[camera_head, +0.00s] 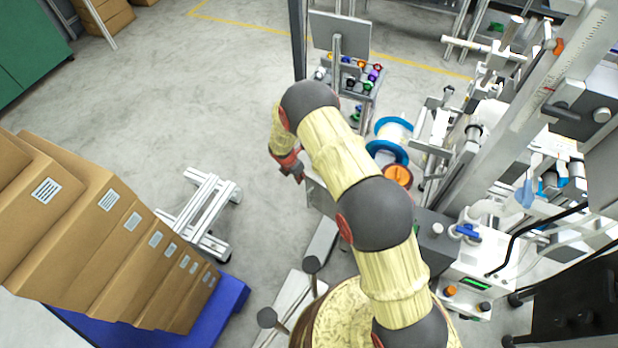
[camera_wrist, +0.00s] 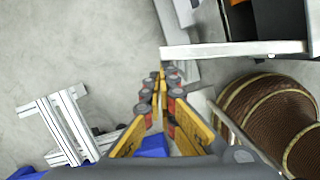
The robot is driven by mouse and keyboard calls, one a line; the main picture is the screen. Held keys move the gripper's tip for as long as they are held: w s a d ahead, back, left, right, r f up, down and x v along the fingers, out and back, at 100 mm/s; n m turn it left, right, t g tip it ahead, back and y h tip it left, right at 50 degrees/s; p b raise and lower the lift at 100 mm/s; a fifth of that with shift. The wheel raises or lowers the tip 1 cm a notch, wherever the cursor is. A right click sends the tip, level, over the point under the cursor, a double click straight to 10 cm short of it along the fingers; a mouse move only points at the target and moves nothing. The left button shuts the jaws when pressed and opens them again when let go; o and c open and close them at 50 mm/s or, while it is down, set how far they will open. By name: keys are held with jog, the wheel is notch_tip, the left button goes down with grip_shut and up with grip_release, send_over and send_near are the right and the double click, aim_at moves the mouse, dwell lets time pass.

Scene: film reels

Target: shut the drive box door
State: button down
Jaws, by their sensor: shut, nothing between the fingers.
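My gripper (camera_head: 299,177) is at the end of my arm, above the floor at the left side of the machine. In the wrist view its fingers (camera_wrist: 163,78) are together and empty. A pale flat panel (camera_head: 318,194), which looks like the drive box door, stands just right of and below the gripper in the head view. In the wrist view its light edge (camera_wrist: 225,49) runs right from near the fingertips toward a dark box (camera_wrist: 280,18). Whether the fingers touch the panel I cannot tell. My arm hides much of the box in the head view, so the hinge is not visible.
Blue-flanged reels (camera_head: 385,152) and an orange reel (camera_head: 398,176) sit on the machine behind my arm. Stacked cartons (camera_head: 110,245) on a blue base (camera_head: 232,297) and an aluminium frame (camera_head: 205,210) stand left. Floor between frame and gripper is free.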

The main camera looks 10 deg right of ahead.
jog(key=w+d+m+g, duration=0.1)
jog(key=w+d+m, duration=0.5)
jog(key=d, duration=0.4)
jog(key=s+d+m+g+b, duration=0.2)
jog(key=d+m, duration=0.8)
jog(key=d, duration=0.3)
jog(key=shift+s+d+m+g, duration=0.15)
jog(key=shift+s+m+g, duration=0.15)
jog(key=shift+s, duration=0.1)
jog(key=v, duration=1.2)
jog(key=shift+d+r, duration=0.15)
jog(key=shift+d, duration=0.05)
jog(key=shift+s, duration=0.1)
